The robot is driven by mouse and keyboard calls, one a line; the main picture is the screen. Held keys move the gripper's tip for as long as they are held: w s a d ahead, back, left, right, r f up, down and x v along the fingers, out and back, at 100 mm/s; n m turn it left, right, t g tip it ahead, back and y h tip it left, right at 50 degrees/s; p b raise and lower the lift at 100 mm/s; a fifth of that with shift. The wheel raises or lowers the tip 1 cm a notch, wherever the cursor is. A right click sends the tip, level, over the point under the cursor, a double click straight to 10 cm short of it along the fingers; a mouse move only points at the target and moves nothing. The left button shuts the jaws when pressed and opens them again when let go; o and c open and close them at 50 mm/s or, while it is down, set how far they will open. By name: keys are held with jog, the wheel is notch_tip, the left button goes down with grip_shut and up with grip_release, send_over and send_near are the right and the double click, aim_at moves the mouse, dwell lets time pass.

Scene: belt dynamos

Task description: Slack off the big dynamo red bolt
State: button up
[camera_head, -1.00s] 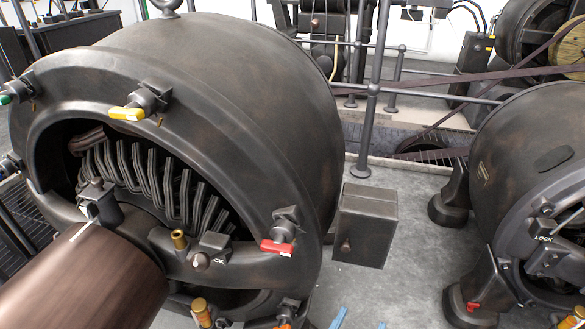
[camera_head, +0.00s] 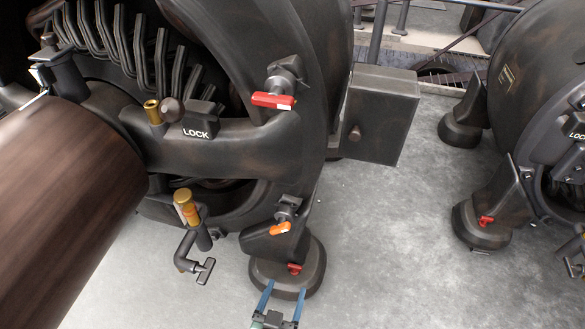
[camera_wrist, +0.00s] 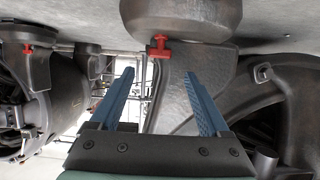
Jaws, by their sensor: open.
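The big dynamo (camera_head: 335,75) fills the left and middle of the head view. Its red bolt (camera_head: 294,268) sits on the round foot (camera_head: 266,275) at the dynamo's lower right. My gripper (camera_head: 284,285) has two blue fingers, spread open and empty, just in front of that foot at the bottom of the head view. In the wrist view the red bolt (camera_wrist: 159,47) is a small T shape on the foot, just beyond and between the open fingertips (camera_wrist: 160,72). The bolt appears apart from both fingers.
A red-handled lever (camera_head: 272,101) and an orange-handled one (camera_head: 280,229) stick out from the big dynamo above the foot. A smaller dynamo (camera_head: 530,70) at right has its own red bolt (camera_head: 486,221). Grey floor (camera_head: 385,250) between them is clear.

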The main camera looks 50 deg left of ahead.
aim_at(295, 266)
jog(key=b+x, duration=0.2)
jog(key=x, duration=0.5)
jog(key=shift+w+f, duration=0.1)
jog(key=shift+w, duration=0.05)
grip_shut()
dwell(0.3)
